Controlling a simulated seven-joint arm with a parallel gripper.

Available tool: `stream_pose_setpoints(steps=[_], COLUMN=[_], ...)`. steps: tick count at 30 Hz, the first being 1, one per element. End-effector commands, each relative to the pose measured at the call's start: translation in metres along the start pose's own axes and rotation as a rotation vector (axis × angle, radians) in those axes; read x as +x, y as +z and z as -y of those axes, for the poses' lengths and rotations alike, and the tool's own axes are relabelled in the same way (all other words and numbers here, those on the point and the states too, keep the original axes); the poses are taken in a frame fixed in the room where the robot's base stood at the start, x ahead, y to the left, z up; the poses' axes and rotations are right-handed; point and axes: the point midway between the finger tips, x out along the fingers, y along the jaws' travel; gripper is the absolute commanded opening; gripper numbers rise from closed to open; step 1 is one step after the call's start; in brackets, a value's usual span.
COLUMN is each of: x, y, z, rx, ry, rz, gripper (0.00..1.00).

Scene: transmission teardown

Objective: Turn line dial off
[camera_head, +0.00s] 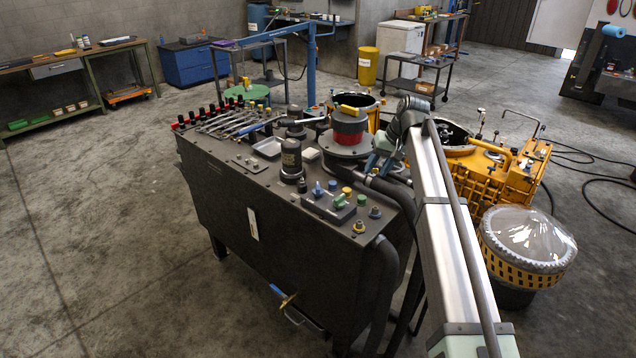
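I cannot tell for sure which part is the line dial. On the top of the dark bench-like cabinet (215,160), a small panel (328,207) near the front right carries blue, green and yellow knobs. A valve with a blue handle and brass body (287,301) sits low on the cabinet's front. My arm reaches in from the lower right and bends down at the wrist. My gripper (376,163) is small and partly hidden beside the flange; its fingers are not clear.
A dark cylinder (291,160), a pale tray (268,147) and several wrenches (228,122) occupy the cabinet top. Yellow housings (495,178) and a plastic-covered drum (527,240) stand at the right. Hoses (590,180) lie on the floor. The left floor is clear.

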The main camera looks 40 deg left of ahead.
Motion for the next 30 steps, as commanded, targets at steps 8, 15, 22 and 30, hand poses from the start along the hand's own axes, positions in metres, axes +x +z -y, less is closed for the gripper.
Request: stream_pose_setpoints(steps=[8, 15, 22, 30], x=[0.001, -0.004, 0.001, 0.037], y=[-0.028, -0.033, -0.029, -0.021], z=[0.116, 0.175, 0.184, 0.171], rx=[-0.035, -0.036, -0.035, -0.035], ry=[0.182, 0.288, 0.312, 0.311], rz=[0.136, 0.182, 0.193, 0.193], gripper=[0.39, 0.39, 0.39, 0.39])
